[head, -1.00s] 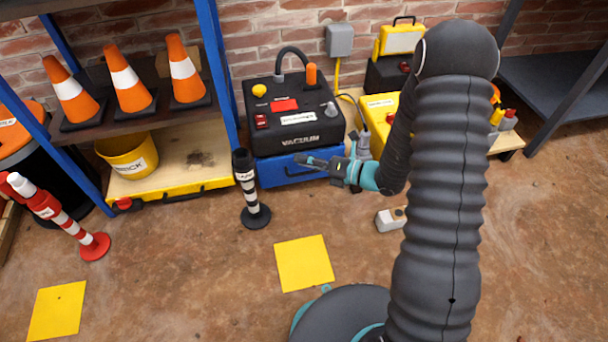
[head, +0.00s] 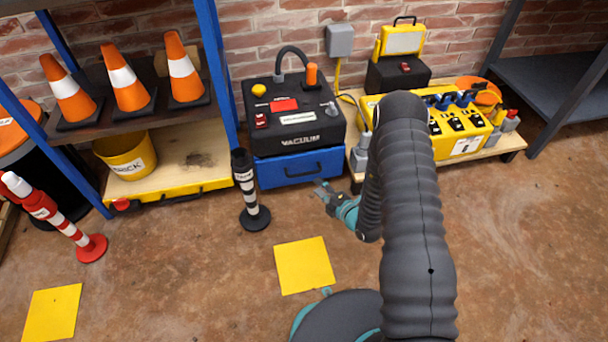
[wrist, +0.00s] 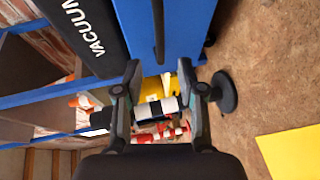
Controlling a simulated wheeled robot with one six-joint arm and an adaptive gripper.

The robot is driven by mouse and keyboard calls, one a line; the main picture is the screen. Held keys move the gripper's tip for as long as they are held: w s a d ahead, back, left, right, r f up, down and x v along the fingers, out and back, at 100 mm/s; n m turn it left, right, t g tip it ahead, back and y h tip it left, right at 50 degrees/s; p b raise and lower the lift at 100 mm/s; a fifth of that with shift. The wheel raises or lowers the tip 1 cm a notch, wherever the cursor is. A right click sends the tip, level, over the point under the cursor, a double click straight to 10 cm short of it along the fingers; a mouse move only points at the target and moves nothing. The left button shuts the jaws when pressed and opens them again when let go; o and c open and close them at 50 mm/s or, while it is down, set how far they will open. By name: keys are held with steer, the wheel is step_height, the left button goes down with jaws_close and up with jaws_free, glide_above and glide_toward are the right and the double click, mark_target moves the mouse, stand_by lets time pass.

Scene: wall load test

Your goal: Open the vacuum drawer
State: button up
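The vacuum (head: 295,115) is a black box with buttons and a hose, standing on a blue drawer unit. The blue drawer (head: 325,163) has a dark handle on its front and looks shut. In the wrist view the drawer (wrist: 190,25) is at the top, with its handle (wrist: 159,35) running down its face. My gripper (head: 322,188) is in front of the drawer, low and near its right end, apart from the handle. In the wrist view its two fingers (wrist: 163,82) are spread with nothing held between them.
A black-and-white post (head: 249,190) stands on the floor left of the drawer; it shows beyond my fingers in the wrist view. A yellow floor square (head: 304,265) lies in front. A shelf with cones (head: 130,80) is left, a yellow switch box (head: 460,130) right.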

mark_target(304, 173)
steer(key=x, duration=0.9)
steer(key=shift+w+a+b, duration=0.15)
steer(key=shift+w+b, duration=0.1)
steer(key=shift+b, duration=0.1)
jaws_close()
